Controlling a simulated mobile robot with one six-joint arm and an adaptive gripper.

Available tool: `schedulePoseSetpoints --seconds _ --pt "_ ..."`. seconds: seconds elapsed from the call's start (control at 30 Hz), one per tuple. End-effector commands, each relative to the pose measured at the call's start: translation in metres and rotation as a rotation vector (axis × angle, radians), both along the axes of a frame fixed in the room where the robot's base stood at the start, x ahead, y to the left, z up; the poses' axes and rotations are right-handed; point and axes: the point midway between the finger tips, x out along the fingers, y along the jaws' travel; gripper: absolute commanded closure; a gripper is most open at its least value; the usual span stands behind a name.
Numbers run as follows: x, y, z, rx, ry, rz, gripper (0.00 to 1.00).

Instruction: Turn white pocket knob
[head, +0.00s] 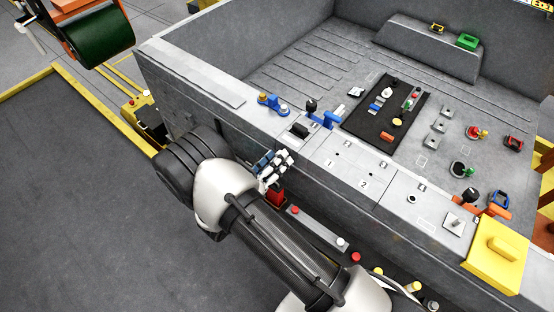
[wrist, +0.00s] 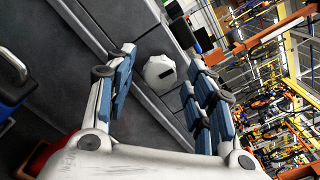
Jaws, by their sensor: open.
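The white knob (wrist: 159,72) shows in the wrist view as a rounded white disc with a dark slot in its middle. It is set on a dark grey panel. My gripper (wrist: 160,88) is open, with one blue-padded finger on each side of the knob and a gap on both sides. In the head view my gripper (head: 274,167) is at the outer side wall of the grey carrier bed, just below its top edge. I cannot pick out the knob in the head view; my gripper and arm probably cover it.
A red block (head: 277,196) is close below my gripper. A blue clamp (head: 326,120) and a blue-and-yellow part (head: 272,103) sit on the wall's top edge (head: 215,86). A yellow block (head: 497,255) is at the right corner. The floor (head: 80,220) at left is clear.

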Motion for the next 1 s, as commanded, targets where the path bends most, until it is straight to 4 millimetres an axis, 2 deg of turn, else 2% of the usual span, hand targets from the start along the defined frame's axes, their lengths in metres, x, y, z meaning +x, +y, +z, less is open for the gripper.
schedulePoseSetpoints --seconds 0.37,1.0 --pt "0.0045 -0.0034 0.0002 0.0 0.0 0.0 0.52" --pt "0.0042 -0.0034 0.0001 0.0 0.0 0.0 0.94"
